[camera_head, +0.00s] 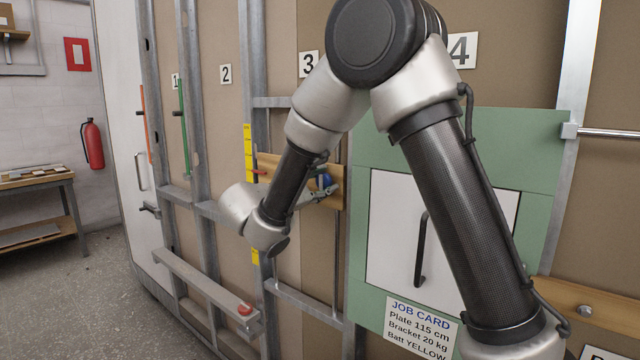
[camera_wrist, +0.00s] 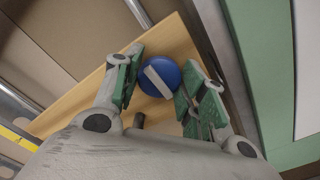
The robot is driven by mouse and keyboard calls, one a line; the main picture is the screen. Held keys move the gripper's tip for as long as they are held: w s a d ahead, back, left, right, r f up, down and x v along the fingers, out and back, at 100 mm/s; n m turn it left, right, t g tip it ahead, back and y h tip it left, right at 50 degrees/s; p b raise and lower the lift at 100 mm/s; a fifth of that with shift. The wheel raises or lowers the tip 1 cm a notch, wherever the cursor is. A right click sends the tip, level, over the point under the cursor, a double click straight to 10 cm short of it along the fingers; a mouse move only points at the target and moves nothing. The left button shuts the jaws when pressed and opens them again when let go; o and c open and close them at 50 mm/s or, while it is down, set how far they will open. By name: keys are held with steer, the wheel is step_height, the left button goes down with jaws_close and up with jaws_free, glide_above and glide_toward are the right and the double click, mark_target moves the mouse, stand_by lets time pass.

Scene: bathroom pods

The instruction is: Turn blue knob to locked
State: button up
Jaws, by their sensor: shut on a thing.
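The blue knob (camera_wrist: 154,91) is round, with a pale bar across its face running from upper left to lower right. It is mounted on a wooden board (camera_wrist: 75,108) and also shows small in the head view (camera_head: 326,181), partly covered by my gripper. My gripper (camera_wrist: 162,66) has its green-padded fingers on either side of the knob, shut on it. In the head view my gripper (camera_head: 316,193) reaches the board below panel number 3. I see no locked marking; my fingers and wrist hide part of the board.
A dark peg (camera_wrist: 139,121) stands on the board beside the knob. A green frame with a white door (camera_head: 390,235) and black handle is right of the board.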

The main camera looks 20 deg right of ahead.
stand_by(0.4)
steer(key=o, duration=1)
steer(key=shift+o, duration=0.2)
steer(key=shift+a, duration=0.1)
steer(key=v, duration=1.2)
